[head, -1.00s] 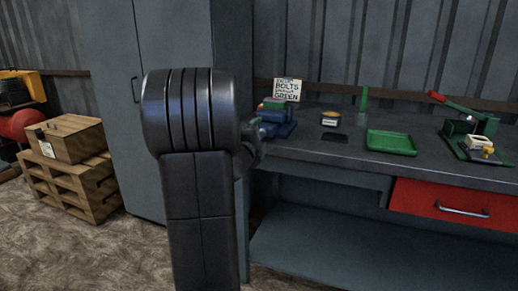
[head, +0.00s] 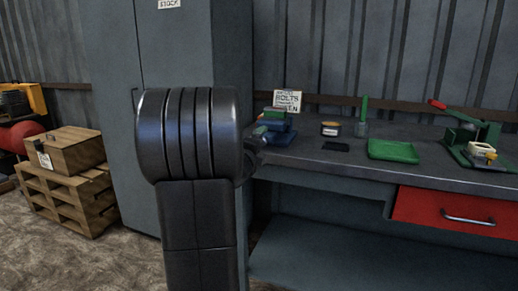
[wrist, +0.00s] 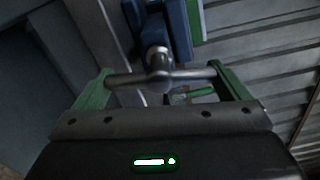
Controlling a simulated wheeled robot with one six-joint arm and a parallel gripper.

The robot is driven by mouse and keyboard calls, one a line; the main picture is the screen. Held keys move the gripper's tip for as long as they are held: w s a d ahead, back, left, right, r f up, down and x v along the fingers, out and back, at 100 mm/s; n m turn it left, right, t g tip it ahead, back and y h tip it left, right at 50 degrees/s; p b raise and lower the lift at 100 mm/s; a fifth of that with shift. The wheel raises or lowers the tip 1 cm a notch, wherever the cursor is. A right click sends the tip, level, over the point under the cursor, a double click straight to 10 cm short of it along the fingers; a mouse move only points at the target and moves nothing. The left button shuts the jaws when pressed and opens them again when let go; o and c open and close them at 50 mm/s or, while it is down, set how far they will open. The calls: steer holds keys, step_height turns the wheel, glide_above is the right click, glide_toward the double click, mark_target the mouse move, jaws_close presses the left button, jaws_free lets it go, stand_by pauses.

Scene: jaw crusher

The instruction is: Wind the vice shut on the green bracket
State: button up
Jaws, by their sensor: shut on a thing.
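The blue vice (head: 281,137) stands at the left end of the workbench, partly hidden behind my arm. The green bracket (head: 273,112) appears as a small green shape at the top of the vice, and its seating between the jaws is too small to tell. In the wrist view the blue vice body (wrist: 176,28) is at the top, with a green strip along its right side. My gripper (wrist: 160,76) has its green fingers closed on the two ends of the metal handle bar (wrist: 128,80), which lies crosswise. The vice's screw meets the bar's middle.
On the workbench (head: 345,160) are a small tin (head: 330,129), a dark flat pad (head: 336,147), a green tray (head: 394,150) and a green lever press (head: 470,135). A lettered sign (head: 288,100) stands behind the vice. A grey cabinet (head: 180,50) is on the left.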

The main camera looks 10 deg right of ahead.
steer(key=o, duration=0.6)
steer(key=shift+s, duration=0.1)
steer(key=shift+p+v, duration=0.9)
steer(key=shift+v, duration=6)
steer(key=b+x, duration=0.1)
steer(key=x, duration=1.3)
steer(key=shift+b, duration=0.4)
